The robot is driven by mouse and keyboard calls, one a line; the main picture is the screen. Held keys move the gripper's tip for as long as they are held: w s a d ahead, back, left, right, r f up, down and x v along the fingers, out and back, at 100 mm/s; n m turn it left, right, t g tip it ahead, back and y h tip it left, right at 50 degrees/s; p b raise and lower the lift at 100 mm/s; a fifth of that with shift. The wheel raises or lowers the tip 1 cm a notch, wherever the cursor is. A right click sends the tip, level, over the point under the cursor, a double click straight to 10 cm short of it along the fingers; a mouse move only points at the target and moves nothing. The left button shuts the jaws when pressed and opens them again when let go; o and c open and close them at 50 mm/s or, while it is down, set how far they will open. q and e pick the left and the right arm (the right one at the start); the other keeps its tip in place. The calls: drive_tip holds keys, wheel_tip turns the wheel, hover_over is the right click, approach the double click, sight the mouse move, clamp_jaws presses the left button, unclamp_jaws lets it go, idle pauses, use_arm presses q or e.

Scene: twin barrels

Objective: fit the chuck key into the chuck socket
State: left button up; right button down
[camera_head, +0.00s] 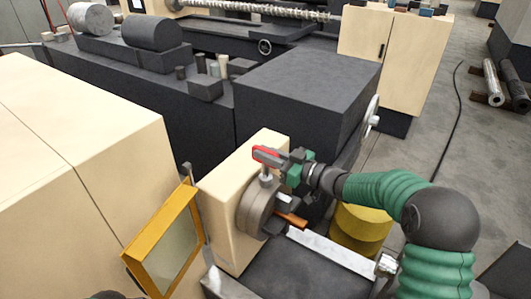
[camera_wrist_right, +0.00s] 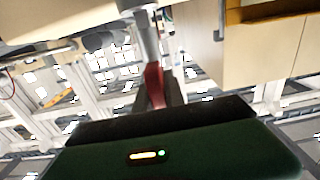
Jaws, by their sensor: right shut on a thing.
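The chuck key has a red handle (camera_head: 265,154) and a grey shaft (camera_head: 266,172). My right gripper (camera_head: 283,163) is shut on the red handle above the chuck. The shaft points down and its lower end meets the top of the round grey chuck (camera_head: 256,207) in the head view. I cannot tell whether the tip is inside the socket, which is hidden. In the right wrist view the red handle (camera_wrist_right: 154,86) sits between the dark jaws, with the grey shaft (camera_wrist_right: 147,38) running to the top edge. My left gripper is not in view.
The chuck stands out from a cream headstock (camera_head: 226,205). An orange-framed guard (camera_head: 165,240) hangs open at left. An orange-brown piece (camera_head: 291,219) juts out beside the chuck. A yellow drum (camera_head: 360,228) stands under my right arm. A dark block (camera_head: 310,85) lies behind.

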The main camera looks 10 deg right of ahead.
drive_tip(key=shift+f+b, duration=0.35)
drive_tip(key=shift+f, duration=0.2)
drive_tip(key=c, duration=1.3)
unclamp_jaws()
drive_tip(key=shift+s+d+f, duration=0.1)
drive_tip(key=shift+d, duration=0.05)
drive_tip(key=b+v, duration=0.6)
drive_tip(key=v, duration=1)
drive_tip(key=shift+s+d, duration=0.2)
drive_tip(key=shift+d, duration=0.05)
drive_tip(key=shift+a, duration=0.1)
